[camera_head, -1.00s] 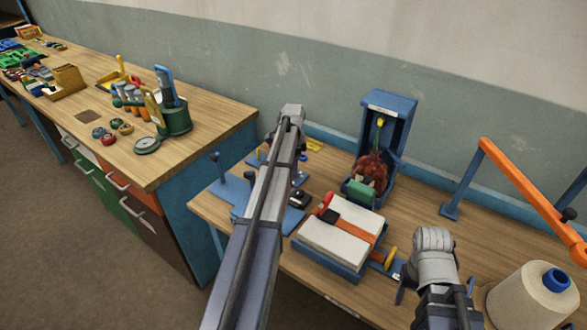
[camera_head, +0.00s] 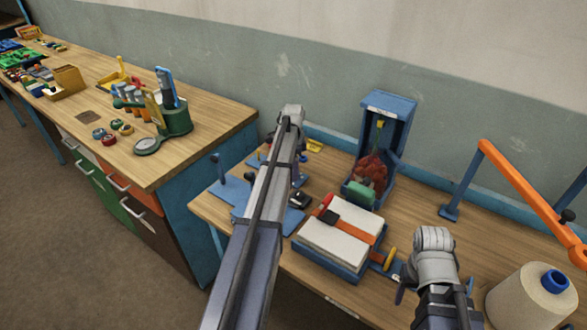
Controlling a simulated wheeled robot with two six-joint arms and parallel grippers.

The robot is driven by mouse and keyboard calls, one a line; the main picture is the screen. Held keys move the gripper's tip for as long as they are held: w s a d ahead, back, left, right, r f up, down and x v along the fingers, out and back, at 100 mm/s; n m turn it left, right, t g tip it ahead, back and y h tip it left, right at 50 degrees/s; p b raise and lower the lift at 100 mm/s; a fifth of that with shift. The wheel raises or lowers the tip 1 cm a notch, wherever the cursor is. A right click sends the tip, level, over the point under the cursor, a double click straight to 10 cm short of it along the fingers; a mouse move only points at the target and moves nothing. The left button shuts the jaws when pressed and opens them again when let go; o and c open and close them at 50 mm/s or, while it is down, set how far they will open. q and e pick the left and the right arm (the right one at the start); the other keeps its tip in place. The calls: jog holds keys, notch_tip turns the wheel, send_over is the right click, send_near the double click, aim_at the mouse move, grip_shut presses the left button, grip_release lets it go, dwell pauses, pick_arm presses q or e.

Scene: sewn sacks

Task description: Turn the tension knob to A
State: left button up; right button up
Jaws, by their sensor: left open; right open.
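A yellow knob (camera_head: 390,258) sits at the right end of a blue tray (camera_head: 330,262) that holds a white padded block under an orange strap (camera_head: 357,234). It looks like the tension knob, but I cannot read any letter by it. My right gripper (camera_head: 402,290) is just right of the knob, mostly hidden by its own wrist, apart from the knob as far as I can see. My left gripper (camera_head: 301,150) is behind the tray, over the blue fixture, largely hidden by its own arm. Both are open, with nothing seen in them.
A blue upright box (camera_head: 391,107) with a red bundle stands behind the tray. An orange bar (camera_head: 525,188) and a thread cone (camera_head: 530,300) are at the right. A blue fixture (camera_head: 230,190) lies at the left. Another bench (camera_head: 200,145) holds tools.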

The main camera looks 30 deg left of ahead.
pick_arm(q)
notch_tip(320, 180, up, 7)
jog(key=p, duration=0.7)
jog(key=shift+r, duration=0.15)
